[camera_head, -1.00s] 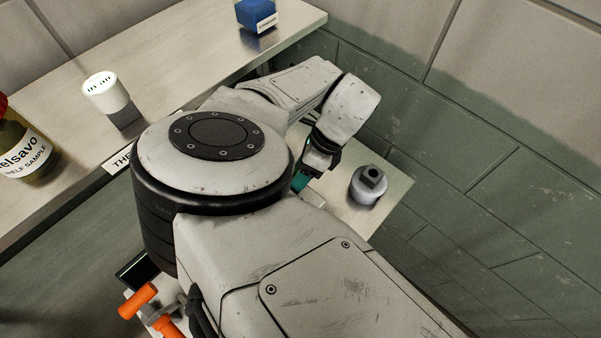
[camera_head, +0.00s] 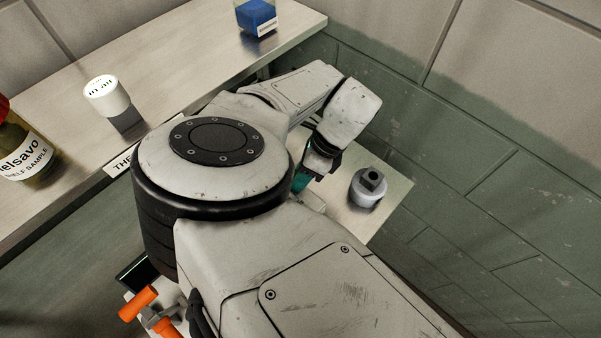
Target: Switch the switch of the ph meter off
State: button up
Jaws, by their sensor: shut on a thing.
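My gripper (camera_head: 312,170) is low over the small lower table, right of the middle of the picture. It is small and partly hidden by my own arm. A teal thing (camera_head: 300,182) shows at its fingertips, and the gripper is shut on it. Only a little of this teal thing is visible, and I cannot tell whether it belongs to the ph meter. No ph meter and no switch can be made out clearly; my arm covers much of the lower table.
A grey round thing with a dark square top (camera_head: 368,190) stands right of my gripper on the lower table (camera_head: 385,215). The long shelf (camera_head: 185,55) bears a white-capped jar (camera_head: 104,95), a blue container (camera_head: 256,15) and a labelled bottle (camera_head: 22,150). Orange handles (camera_head: 138,303) show below. A wall stands right.

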aim_at(313, 195)
jog(key=shift+d+r, duration=0.1)
jog(key=shift+s+d+t+y+p, duration=0.3)
jog(key=shift+t+y+p, duration=0.2)
jog(key=shift+y+p, duration=0.3)
jog(key=shift+s+d+n+t+y+p, duration=0.15)
jog(key=shift+d+n+t+y+p, duration=0.1)
jog(key=shift+n+t+y+p, duration=0.25)
jog(key=y, duration=0.1)
jog(key=t+y, duration=0.1)
jog(key=s+d+t+y, duration=0.1)
jog(key=shift+f+n+y, duration=0.3)
jog(key=shift+n, duration=0.1)
jog(key=shift+s+d+f+n+t+y, duration=0.1)
jog(key=shift+d+f+n+t+y, duration=0.1)
jog(key=shift+t+y, duration=0.3)
jog(key=shift+s+d+f+n+t+y, duration=0.1)
jog(key=shift+d+n+t+y, duration=0.1)
jog(key=shift+y, duration=0.5)
jog(key=o, duration=1)
